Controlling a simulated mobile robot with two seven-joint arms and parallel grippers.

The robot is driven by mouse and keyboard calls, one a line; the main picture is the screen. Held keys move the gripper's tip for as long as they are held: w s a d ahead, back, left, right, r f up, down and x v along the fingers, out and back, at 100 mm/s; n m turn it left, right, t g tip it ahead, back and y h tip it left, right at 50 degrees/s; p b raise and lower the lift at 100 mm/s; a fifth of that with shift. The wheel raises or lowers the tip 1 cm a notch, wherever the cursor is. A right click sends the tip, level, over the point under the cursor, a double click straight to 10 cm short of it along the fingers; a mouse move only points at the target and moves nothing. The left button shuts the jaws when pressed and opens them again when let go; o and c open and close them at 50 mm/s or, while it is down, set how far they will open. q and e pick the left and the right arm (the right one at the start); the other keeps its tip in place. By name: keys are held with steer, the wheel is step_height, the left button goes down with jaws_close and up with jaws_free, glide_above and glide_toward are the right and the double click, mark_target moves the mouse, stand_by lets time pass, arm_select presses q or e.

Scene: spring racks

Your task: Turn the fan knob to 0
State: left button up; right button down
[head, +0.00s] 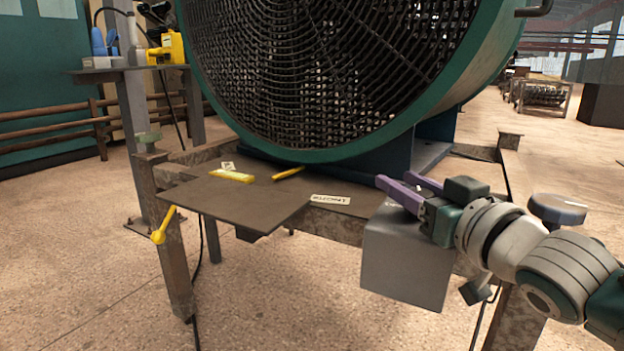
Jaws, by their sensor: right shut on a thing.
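The large fan (320,75) has a black wire grille and a green round housing. It stands on a metal frame. A grey box (405,262) is at the frame's front right, below the fan. My right gripper (394,179), with purple fingers, comes in from the right at the top edge of this box. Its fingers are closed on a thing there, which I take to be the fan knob. The knob itself and its pointer cannot be made out. My left gripper is not in view.
A yellow-ended lever (160,236) sticks out at the front left. A side table (100,74) stands behind left. The floor in front is clear.

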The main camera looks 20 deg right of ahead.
steer(key=shift+n+y, duration=0.3)
steer(key=shift+y, duration=0.2)
steer(key=shift+a+r+n+y+p, duration=0.1)
steer(key=shift+n+y+p, duration=0.35)
steer(key=shift+y, duration=0.35)
steer(key=shift+a+n+g+y, duration=0.15)
steer(key=shift+n+g+y, duration=0.15)
steer(key=shift+n+y, duration=0.65)
steer(key=y, duration=0.1)
steer(key=n+y+b, duration=0.1)
steer(key=n+g+y+b, duration=0.1)
steer(key=shift+s+a+f, duration=0.1)
steer(key=shift+a+f, duration=0.15)
steer(key=shift+a, duration=0.05)
steer(key=n+g+y+b, duration=0.2)
steer(key=y, duration=0.1)
steer(key=shift+s+a+y+b, duration=0.2)
steer(key=shift+a+y+b, duration=0.05)
steer(key=shift+a+b, duration=0.05)
steer(key=shift+s+a+r+n+g+y+b, duration=0.1)
steer(key=shift+n+g+y+b, duration=0.2)
steer(key=shift+n+g+y, duration=0.1)
